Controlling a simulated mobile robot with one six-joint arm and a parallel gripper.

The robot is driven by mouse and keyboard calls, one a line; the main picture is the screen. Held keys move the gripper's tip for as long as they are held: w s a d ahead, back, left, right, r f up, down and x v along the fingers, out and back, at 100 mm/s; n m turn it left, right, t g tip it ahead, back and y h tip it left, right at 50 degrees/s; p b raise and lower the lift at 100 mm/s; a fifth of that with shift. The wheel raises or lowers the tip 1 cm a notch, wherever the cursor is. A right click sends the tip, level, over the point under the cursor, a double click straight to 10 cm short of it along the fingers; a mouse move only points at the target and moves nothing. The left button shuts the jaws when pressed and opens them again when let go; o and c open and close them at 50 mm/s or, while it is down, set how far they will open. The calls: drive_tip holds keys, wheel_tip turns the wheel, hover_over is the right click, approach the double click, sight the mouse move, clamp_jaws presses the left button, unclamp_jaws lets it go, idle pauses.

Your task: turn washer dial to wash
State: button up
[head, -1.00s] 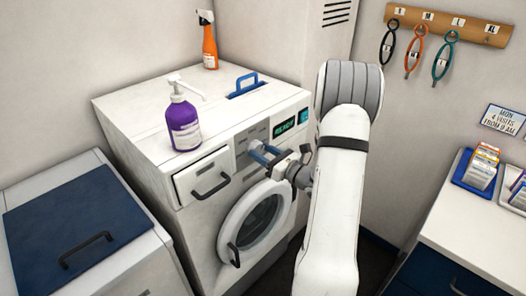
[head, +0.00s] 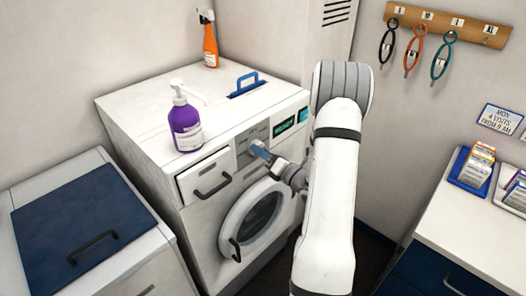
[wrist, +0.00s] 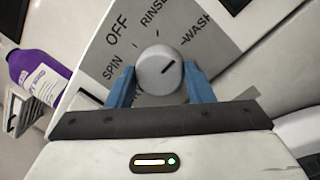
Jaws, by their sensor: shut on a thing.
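The washer (head: 205,185) stands against the back wall, with its control panel on the upper front. In the wrist view the round grey dial (wrist: 157,69) sits on the panel, among the printed words SPIN, OFF, RINSE and WASH. Its dark pointer line slants up and right, roughly toward the mark by the WASH label (wrist: 197,32). My gripper (wrist: 160,88) has one blue finger on each side of the dial and is shut on it. In the head view my gripper (head: 258,149) is at the panel, and the fingers hide the dial.
A purple pump bottle (head: 186,125) and an orange spray bottle (head: 210,45) stand on the washer top. A drawer (head: 207,177) is left of the panel, and the round door (head: 252,215) is below. A counter (head: 455,215) is at the right.

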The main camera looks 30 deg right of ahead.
idle(0.4)
drive_tip(key=o, duration=1)
drive_tip(key=b+v, duration=0.2)
drive_tip(key=v, duration=0.5)
drive_tip(key=shift+s, duration=0.4)
drive_tip(key=shift+f, duration=0.1)
